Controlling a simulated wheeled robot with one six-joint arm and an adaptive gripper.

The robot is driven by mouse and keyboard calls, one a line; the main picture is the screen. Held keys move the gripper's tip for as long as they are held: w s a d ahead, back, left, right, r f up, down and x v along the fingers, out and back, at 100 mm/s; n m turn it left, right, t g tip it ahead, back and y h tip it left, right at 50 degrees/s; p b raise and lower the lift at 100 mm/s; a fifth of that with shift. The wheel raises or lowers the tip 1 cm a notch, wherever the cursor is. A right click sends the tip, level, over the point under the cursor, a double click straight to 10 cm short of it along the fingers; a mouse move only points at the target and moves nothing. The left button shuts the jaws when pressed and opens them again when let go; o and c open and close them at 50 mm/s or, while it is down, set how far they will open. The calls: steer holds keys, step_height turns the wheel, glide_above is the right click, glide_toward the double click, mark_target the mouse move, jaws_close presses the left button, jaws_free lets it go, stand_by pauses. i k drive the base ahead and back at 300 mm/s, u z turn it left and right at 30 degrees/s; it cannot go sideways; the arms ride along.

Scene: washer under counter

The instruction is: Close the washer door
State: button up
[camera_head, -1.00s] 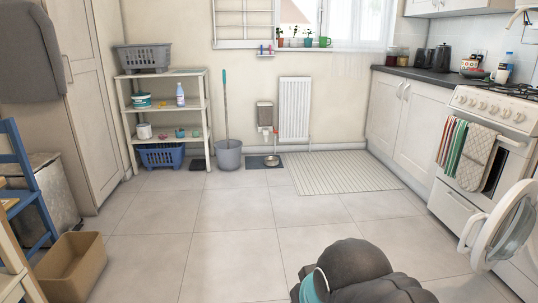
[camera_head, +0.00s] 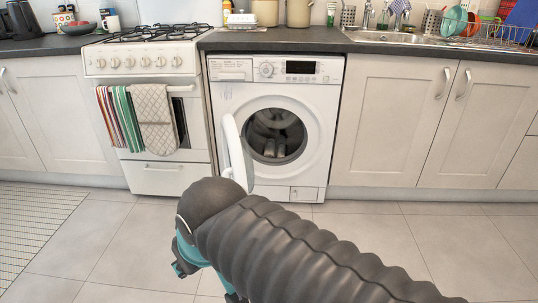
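The white washer (camera_head: 325,130) stands under the counter, right of the stove. Its round door (camera_head: 238,150) is open, swung out toward me from the left side of the opening and seen nearly edge-on. The dark drum opening (camera_head: 276,135) shows, with pale shapes inside that I cannot make out. My dark ribbed arm crosses the lower middle of the view, with a teal joint at its left end. The arm's end is in front of and below the door, and a gap between them is hard to judge. I cannot make out gripper fingers.
The white stove (camera_head: 165,175) with hanging towels (camera_head: 153,118) is left of the washer. Closed cabinets (camera_head: 385,125) are to the right. The counter (camera_head: 385,48) above holds a sink and dishes. A striped mat (camera_head: 35,225) lies at left; the tiled floor is clear.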

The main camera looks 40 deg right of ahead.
mark_target(235, 169)
steer(key=z, duration=0.6)
steer(key=i, duration=0.85)
steer(key=z, duration=0.45)
